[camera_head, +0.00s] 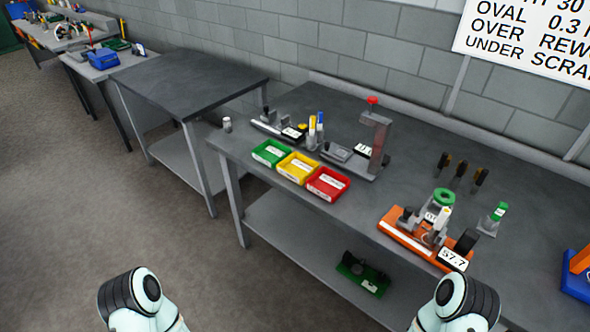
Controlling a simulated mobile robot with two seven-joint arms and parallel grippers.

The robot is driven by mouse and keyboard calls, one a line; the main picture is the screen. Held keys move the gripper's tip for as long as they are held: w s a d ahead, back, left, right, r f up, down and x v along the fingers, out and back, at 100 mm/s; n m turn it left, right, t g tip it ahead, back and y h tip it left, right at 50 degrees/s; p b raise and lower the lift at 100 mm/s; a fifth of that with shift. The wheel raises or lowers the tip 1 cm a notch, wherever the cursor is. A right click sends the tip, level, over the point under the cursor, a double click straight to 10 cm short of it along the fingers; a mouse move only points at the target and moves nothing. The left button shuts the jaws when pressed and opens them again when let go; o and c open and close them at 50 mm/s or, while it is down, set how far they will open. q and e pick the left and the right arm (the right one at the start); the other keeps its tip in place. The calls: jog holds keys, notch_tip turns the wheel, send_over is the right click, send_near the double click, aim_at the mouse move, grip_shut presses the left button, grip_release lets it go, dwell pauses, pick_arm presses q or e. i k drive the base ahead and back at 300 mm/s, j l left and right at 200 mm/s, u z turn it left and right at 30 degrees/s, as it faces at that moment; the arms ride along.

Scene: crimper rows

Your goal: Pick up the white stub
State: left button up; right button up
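A small pale, whitish cylinder (227,124) stands upright at the far left corner of the long grey workbench (232,147). It is the thing that looks most like a white stub, but it is too small to be sure. Whitish pieces also show on the orange fixture (402,236) at the right, and I cannot tell what they are. Only parts of my two arms show at the bottom edge, one left and one right. Neither gripper is in view.
Green (268,161), yellow (293,178) and red (325,196) bins line the bench's front edge. Behind them stand a marker holder (314,144) and a press with a red knob (373,100). A bare grey table (190,85) stands left. A green item (371,285) lies on the lower shelf.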

aim_at(430, 237)
jog(key=z, duration=1.25)
jog(key=j, duration=0.15)
